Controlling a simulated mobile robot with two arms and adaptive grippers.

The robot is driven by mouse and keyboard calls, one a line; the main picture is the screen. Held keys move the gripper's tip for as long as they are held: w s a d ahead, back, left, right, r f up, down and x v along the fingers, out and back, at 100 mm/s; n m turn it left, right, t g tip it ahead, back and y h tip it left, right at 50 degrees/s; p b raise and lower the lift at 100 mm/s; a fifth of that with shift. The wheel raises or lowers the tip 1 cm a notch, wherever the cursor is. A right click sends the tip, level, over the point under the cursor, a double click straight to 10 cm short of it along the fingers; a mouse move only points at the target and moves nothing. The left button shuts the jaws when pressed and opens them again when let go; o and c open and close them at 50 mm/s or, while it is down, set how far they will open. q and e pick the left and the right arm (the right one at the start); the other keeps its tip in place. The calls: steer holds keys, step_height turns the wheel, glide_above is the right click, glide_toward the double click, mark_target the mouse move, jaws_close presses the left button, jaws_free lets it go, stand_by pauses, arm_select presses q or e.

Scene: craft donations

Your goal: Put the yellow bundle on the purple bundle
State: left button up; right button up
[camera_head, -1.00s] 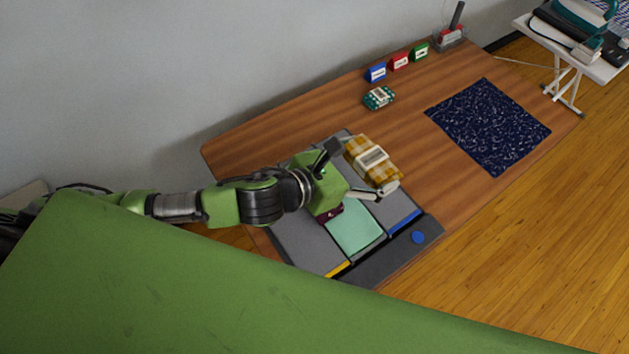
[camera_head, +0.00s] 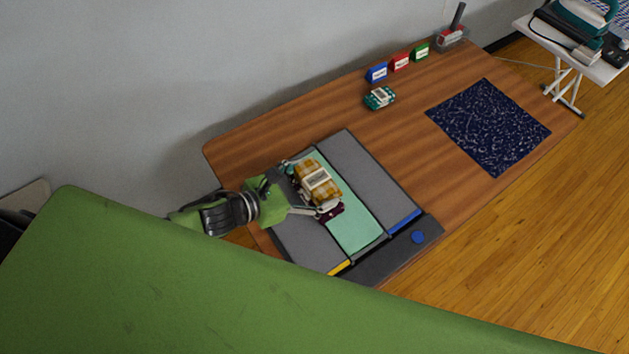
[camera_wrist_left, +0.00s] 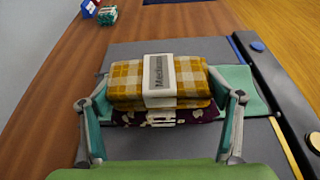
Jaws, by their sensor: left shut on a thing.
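The yellow checked bundle (camera_head: 312,172) with a white label band is between the fingers of my left gripper (camera_head: 313,190), which is shut on it. In the left wrist view the yellow bundle (camera_wrist_left: 190,75) shows its label reading "Medium". The dark purple patterned bundle (camera_head: 334,213) is directly below it, over the mint-green middle strip of the folding board. In the left wrist view the purple bundle (camera_wrist_left: 208,115) shows under the yellow one's near edge; whether they touch is hard to tell. My right gripper is not in view.
The grey folding board (camera_head: 370,175) has a mint strip (camera_head: 350,215) and a blue button (camera_head: 418,237). A teal bundle (camera_head: 379,98), several coloured label blocks (camera_head: 400,62) and a dark blue cloth (camera_head: 490,125) lie farther back. Bare wood lies between board and cloth.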

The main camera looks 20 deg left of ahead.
mark_target(306, 186)
arm_select(q)
steer(key=shift+f, duration=0.2)
steer(key=o, duration=1.1)
steer(key=shift+o, duration=0.2)
steer(key=b+v, duration=0.1)
steer(key=v, duration=0.4)
steer(key=shift+s+a+r, duration=0.2)
steer(key=shift+s, duration=0.1)
steer(key=shift+v, duration=0.85)
steer(key=shift+r, duration=0.15)
